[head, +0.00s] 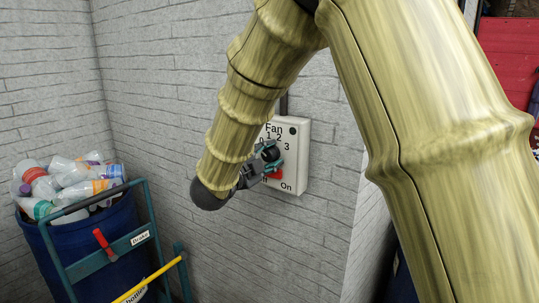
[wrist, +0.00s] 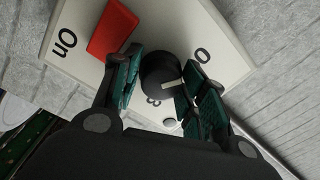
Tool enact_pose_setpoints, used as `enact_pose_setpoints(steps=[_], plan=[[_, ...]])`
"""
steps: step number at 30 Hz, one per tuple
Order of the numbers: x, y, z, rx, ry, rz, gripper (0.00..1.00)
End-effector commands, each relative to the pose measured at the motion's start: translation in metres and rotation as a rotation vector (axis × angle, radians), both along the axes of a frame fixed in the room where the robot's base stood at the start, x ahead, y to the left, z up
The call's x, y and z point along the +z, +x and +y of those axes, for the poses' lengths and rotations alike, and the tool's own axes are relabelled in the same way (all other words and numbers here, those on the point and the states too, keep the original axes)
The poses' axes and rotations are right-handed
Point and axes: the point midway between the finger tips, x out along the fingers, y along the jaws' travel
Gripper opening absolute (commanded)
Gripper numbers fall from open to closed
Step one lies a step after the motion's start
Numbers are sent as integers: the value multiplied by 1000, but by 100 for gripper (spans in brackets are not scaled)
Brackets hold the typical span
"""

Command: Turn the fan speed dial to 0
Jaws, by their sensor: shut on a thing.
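The fan speed dial (wrist: 157,72) is a round black knob with a pale pointer mark on a white wall box (head: 299,130) labelled "Fan". In the wrist view the teal fingers of my gripper (wrist: 164,82) are on both sides of the dial, shut on it. The pale mark points towards the right-hand fingers, between the visible "0" and the partly hidden "3". The numbers there are covered, so the exact setting cannot be told. In the head view my gripper (head: 268,157) reaches the box from the left and partly hides the dial.
A red switch (wrist: 111,27) with an "On" label sits close beside the left finger. A blue barrel (head: 85,248) of plastic bottles stands at the lower left with a teal cart frame (head: 150,215). The grey brick wall around the box is mostly bare.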

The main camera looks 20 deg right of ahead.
Motion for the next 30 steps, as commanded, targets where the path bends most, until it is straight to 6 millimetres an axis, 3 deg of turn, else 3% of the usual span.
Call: enact_pose_setpoints(steps=[20, 21, 23, 30], plan=[[1, 1, 1, 3, -37, 45, 18], [1, 1, 1, 2, -38, 44, 47], [1, 1, 1, 2, -37, 45, 56], [0, 0, 0, 0, -36, 46, 56]])
